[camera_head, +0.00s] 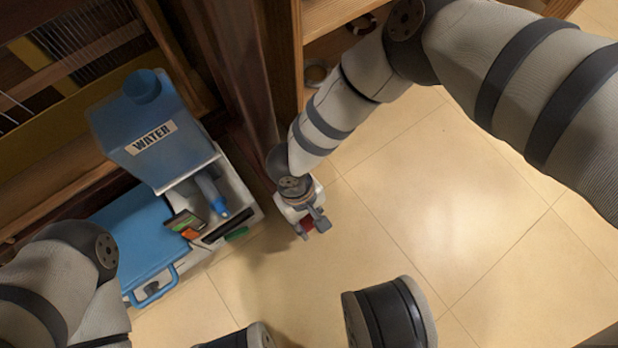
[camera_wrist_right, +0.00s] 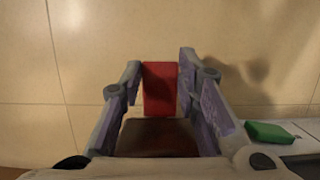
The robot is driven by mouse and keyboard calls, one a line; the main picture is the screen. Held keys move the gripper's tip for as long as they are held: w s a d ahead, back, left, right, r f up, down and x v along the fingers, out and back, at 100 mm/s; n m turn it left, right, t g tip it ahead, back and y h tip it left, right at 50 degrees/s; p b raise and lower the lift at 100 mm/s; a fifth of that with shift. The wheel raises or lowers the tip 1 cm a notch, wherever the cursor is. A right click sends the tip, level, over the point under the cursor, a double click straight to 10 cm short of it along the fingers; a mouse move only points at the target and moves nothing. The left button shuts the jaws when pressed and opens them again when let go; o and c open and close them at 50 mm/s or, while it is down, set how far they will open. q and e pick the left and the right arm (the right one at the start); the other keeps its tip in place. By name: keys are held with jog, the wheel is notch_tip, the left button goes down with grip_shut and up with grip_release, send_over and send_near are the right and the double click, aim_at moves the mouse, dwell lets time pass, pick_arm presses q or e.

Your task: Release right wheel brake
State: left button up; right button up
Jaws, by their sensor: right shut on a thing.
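My right gripper (camera_head: 310,218) is low over the floor, close to the foot of a dark wooden leg (camera_head: 232,75). In the right wrist view its two fingers (camera_wrist_right: 160,78) stand on either side of a red piece (camera_wrist_right: 160,92), which looks like the brake lever, and are shut on it. A dark reddish-brown surface (camera_wrist_right: 158,140) lies nearer the camera, between the fingers. In the head view only a little red (camera_head: 306,227) shows beside the gripper. The wheel itself cannot be made out. My left arm shows at the lower left, but its gripper is not visible.
A white tray (camera_head: 240,190) left of the right gripper holds a blue water jug (camera_head: 155,135), a blue case (camera_head: 125,235), a blue bottle (camera_head: 212,192) and a green block (camera_head: 237,233). Wooden shelving (camera_head: 298,50) stands behind. Tiled floor (camera_head: 450,190) is clear to the right.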

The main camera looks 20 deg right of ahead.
jog(key=o, duration=1.2)
jog(key=shift+c, duration=0.2)
jog(key=shift+r, duration=0.1)
jog(key=v, duration=0.7)
jog(key=shift+w+r, duration=0.1)
jog(key=shift+r, duration=0.1)
jog(key=shift+d+f, duration=0.1)
